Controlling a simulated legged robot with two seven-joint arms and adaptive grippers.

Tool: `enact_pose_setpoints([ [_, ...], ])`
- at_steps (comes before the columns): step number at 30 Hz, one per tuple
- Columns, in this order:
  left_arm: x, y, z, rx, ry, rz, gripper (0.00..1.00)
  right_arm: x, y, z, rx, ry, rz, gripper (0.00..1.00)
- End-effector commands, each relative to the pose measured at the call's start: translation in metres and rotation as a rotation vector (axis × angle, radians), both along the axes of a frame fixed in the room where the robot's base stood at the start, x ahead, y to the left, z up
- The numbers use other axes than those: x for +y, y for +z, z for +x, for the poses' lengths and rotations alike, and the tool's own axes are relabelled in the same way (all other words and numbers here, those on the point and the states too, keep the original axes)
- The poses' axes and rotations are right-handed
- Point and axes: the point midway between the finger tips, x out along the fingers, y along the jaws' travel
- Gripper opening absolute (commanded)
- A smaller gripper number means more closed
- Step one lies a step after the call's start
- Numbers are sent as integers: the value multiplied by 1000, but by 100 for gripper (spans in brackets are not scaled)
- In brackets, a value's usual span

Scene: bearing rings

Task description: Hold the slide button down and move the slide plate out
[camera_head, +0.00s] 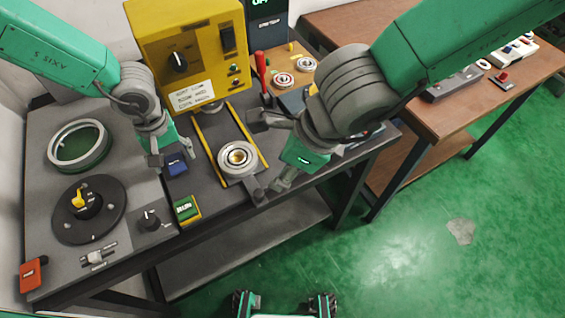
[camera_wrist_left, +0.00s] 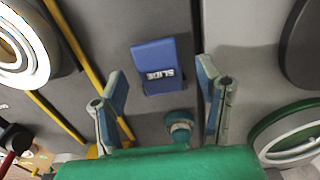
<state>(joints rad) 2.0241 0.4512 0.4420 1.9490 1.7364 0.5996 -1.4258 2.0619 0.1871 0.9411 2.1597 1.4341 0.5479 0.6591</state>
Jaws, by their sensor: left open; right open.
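The blue slide button (camera_head: 176,164) sits on the dark table left of the yellow rails; it also shows in the left wrist view (camera_wrist_left: 160,65), lettered SLIDE. My left gripper (camera_head: 170,152) is open above it, its two fingers on either side and apart from it. The slide plate (camera_head: 239,176) is at the near end of the yellow rails, with a metal bearing ring (camera_head: 237,156) on it and a dark handle (camera_head: 258,192) at its front. My right gripper (camera_head: 270,152) is open and empty, just right of the plate, one finger near the handle. Whether that finger touches is unclear.
A yellow machine (camera_head: 190,50) stands behind the rails, with a red-handled lever (camera_head: 261,72) beside it. A green-topped button (camera_head: 186,209) is left of the handle. A black dial (camera_head: 88,225) and a large ring (camera_head: 80,146) occupy the left side.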

Motion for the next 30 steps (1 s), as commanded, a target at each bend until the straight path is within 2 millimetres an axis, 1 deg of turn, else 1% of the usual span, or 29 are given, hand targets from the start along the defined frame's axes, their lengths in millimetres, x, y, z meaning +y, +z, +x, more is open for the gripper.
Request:
enact_pose_setpoints([
  [1, 0, 9, 1, -3, 3, -2, 60, 0, 0, 0, 0, 0, 0, 40],
  [9, 1, 67, 2, -4, 3, -3, 60, 0, 0, 0, 0, 0, 0, 40],
  [12, 1, 84, 1, -2, 2, -3, 60, 0, 0, 0, 0, 0, 0, 40],
  [15, 1, 96, 1, 0, 2, -2, 60, 0, 0, 0, 0, 0, 0, 40],
  [18, 1, 103, 1, 2, 0, -1, 60, 0, 0, 0, 0, 0, 0, 40],
  [21, 1, 106, 1, 2, 0, -1, 60, 0, 0, 0, 0, 0, 0, 40],
  [30, 1, 106, 1, 2, 0, -1, 60, 0, 1, 0, 0, 0, 0, 40],
])
